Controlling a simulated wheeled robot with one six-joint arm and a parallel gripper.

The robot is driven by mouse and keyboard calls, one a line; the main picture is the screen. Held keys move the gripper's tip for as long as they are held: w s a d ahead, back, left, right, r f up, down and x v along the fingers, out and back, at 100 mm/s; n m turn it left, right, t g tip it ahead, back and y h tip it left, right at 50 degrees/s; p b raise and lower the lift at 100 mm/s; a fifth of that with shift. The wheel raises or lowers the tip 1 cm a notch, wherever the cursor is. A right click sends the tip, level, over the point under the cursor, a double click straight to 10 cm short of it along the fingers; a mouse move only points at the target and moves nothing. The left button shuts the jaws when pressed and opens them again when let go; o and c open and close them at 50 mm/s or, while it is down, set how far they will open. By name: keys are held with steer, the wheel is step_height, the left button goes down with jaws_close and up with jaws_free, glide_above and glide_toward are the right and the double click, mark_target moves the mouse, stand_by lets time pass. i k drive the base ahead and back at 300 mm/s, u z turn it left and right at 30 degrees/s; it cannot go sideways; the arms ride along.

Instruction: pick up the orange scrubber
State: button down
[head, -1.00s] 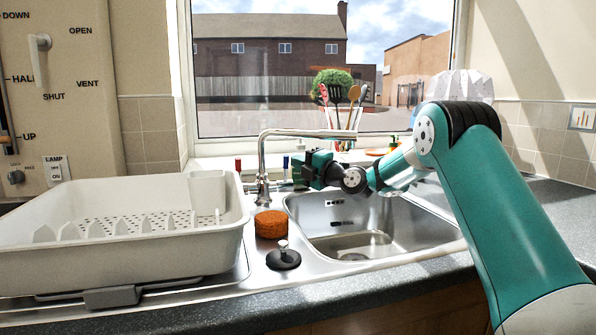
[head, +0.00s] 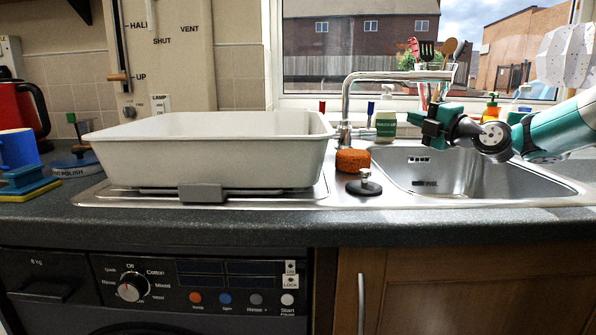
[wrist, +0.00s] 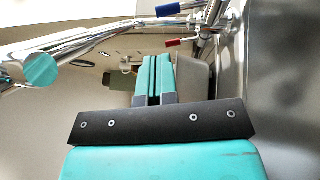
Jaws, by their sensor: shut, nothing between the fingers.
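The orange scrubber (head: 353,161) is a short round orange-brown block on the steel strip between the dish rack and the sink bowl, in the head view. My gripper (head: 424,127) is above the sink bowl, to the right of the scrubber and higher than it, apart from it. Its teal fingers (wrist: 153,78) are closed together with nothing between them in the wrist view. The scrubber cannot be made out in the wrist view.
A white dish tub (head: 215,165) stands left of the scrubber. A black sink plug (head: 364,187) lies just in front of it. The chrome tap (head: 347,105) rises behind, its spout reaching right over my gripper. A soap bottle (head: 386,120) stands behind the sink.

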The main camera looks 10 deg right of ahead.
mark_target(350, 161)
steer(key=k, duration=0.95)
